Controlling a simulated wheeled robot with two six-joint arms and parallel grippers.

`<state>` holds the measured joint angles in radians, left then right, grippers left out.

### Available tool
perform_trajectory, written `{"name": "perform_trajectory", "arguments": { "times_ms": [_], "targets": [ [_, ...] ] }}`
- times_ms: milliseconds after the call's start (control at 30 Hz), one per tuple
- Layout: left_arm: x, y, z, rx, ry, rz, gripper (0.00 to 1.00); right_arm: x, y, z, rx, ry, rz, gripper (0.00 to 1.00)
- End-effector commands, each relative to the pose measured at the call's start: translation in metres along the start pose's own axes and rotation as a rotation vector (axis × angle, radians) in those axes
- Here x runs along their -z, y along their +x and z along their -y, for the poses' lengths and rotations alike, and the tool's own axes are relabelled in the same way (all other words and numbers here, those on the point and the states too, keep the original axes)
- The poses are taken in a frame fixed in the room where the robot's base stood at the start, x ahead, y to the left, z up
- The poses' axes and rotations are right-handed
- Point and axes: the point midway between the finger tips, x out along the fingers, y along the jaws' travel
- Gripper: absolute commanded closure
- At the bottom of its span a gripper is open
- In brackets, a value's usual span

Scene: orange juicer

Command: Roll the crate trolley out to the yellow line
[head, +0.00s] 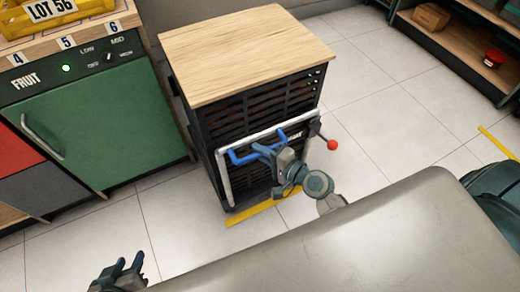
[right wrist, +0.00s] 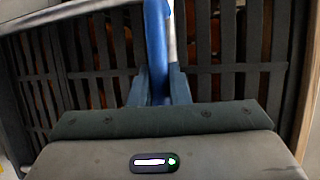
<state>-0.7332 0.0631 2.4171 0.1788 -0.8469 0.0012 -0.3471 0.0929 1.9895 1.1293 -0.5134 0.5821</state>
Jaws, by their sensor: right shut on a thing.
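The crate trolley (head: 250,62) is a dark slatted crate with a light wooden top, upright on the floor in the head view. A pale metal push frame with a blue grip (head: 243,157) is on its front. My right gripper (head: 268,152) is shut on the blue grip, which also shows between its fingers in the right wrist view (right wrist: 157,50). The yellow line (head: 252,212) is on the floor at the trolley's front lower edge, partly hidden by my arm. My left gripper (head: 122,268) is low at the left, empty, its two fingers apart.
A green FRUIT cabinet (head: 100,110) stands close on the trolley's left. A lever with a red knob (head: 333,144) sticks out at the trolley's right. A shelf unit (head: 455,45) is at the far right. Tiled floor right of the trolley is clear; another yellow strip (head: 498,142) lies there.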

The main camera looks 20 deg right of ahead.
Motion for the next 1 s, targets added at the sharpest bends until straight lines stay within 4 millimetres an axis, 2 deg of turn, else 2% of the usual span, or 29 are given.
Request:
{"name": "perform_trajectory", "arguments": {
  "times_ms": [100, 133, 233, 500, 633, 1000],
  "targets": [
    [0.000, 0.000, 0.000, 0.000, 0.000, -0.001, 0.64, 0.000, 0.000, -0.001, -0.002, 0.000, 0.000, 1.00],
    [0.000, 0.000, 0.000, 0.000, 0.000, -0.001, 0.64, 0.000, 0.000, -0.001, -0.002, 0.000, 0.000, 0.80],
    [0.000, 0.000, 0.000, 0.000, 0.000, -0.002, 0.64, 0.000, 0.000, -0.001, -0.002, 0.001, 0.000, 0.62],
    [0.001, 0.000, 0.000, 0.000, 0.000, -0.002, 0.64, 0.000, -0.001, -0.001, -0.001, 0.001, 0.000, 0.62],
    [0.001, 0.000, 0.000, 0.000, 0.000, -0.003, 0.64, 0.000, -0.009, -0.001, -0.003, 0.000, 0.000, 0.62],
    [0.003, 0.004, -0.001, -0.008, -0.010, -0.046, 0.64, 0.000, -0.079, -0.003, -0.005, -0.003, 0.002, 0.62]
  ]
}}
